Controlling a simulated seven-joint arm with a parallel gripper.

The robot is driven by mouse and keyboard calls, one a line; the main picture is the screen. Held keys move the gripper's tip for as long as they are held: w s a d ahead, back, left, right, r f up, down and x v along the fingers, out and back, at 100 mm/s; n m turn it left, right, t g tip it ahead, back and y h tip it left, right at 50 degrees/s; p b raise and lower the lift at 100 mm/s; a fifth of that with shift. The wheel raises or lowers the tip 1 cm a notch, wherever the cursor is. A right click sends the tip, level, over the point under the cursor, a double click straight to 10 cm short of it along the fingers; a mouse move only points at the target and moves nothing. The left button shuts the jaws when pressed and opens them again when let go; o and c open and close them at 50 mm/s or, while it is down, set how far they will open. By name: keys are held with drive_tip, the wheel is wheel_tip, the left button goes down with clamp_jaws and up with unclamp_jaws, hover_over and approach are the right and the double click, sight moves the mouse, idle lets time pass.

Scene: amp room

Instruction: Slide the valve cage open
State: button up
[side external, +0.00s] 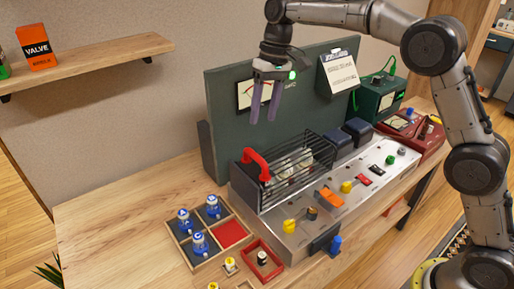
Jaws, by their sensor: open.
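The valve cage (302,169) is a dark wire-bar cover on top of the metal amp chassis (303,233), left of centre on it. A red handle (257,164) stands at the cage's left end. Pale shapes show through the bars, too small to make out clearly. My gripper (263,111) is open and empty, its two purple fingers pointing down. It appears above the cage's left part, in front of the dark back panel, and touches nothing.
A wooden tray (184,241) with several blue-based valves and a red compartment lies left of the chassis. Two dark blocks (357,130) stand right of the cage. A green meter box (377,97) and red meter (405,124) sit farther right. The bench's left part is clear.

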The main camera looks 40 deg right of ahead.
sight(256, 154)
drive_tip(key=f, duration=0.3)
drive_tip(key=a+f, duration=0.1)
drive_tip(key=f, duration=0.2)
drive_tip(key=a+f, duration=0.1)
drive_tip(key=f, duration=0.3)
drive_tip(key=shift+f, duration=0.1)
drive_tip(key=shift+c, duration=0.3)
clamp_jaws()
idle(0.9)
